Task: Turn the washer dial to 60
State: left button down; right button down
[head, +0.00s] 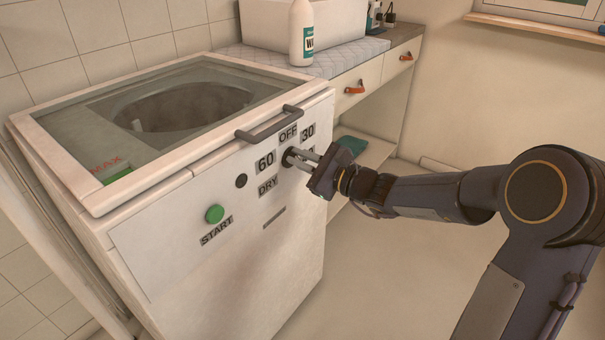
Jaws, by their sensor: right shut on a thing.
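The washer (260,240) stands at the left of the head view, a white box with a glass lid on top. Its dial (287,158) is a dark round knob on the front panel, partly hidden by my fingers. Labels OFF (288,133), 60 (265,162), 30 (308,131) and DRY (268,186) surround it; another label at its right is mostly covered. My right gripper (296,158) reaches in from the right and is shut on the dial. The dial's pointing direction cannot be made out. My left gripper is not in view.
A green START button (214,214) and a small dark round spot (241,181) are left of the dial. A grey lid handle (270,124) juts out just above it. A counter with orange-pull drawers (355,88) and a white bottle (301,35) stands behind. The floor at right is clear.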

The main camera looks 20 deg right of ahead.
jog(key=shift+s+a+f+n+b, duration=0.1)
jog(key=shift+f+n+b, duration=0.05)
jog(key=shift+n+b, duration=1.05)
jog(key=shift+s+a+f+n+b, duration=0.15)
jog(key=shift+n+b, duration=0.5)
jog(key=shift+b, duration=0.95)
jog(key=shift+a+f+n+b, duration=0.1)
jog(key=shift+f+n+b, duration=0.1)
jog(key=shift+n+b, duration=1)
jog(key=shift+m, duration=0.25)
jog(key=c, duration=1.5)
grip_release()
jog(key=shift+o, duration=0.2)
jog(key=shift+d, duration=0.1)
jog(key=p+v, duration=0.1)
jog(key=v, duration=0.6)
jog(key=shift+s+d, duration=0.2)
jog(key=shift+s, duration=0.15)
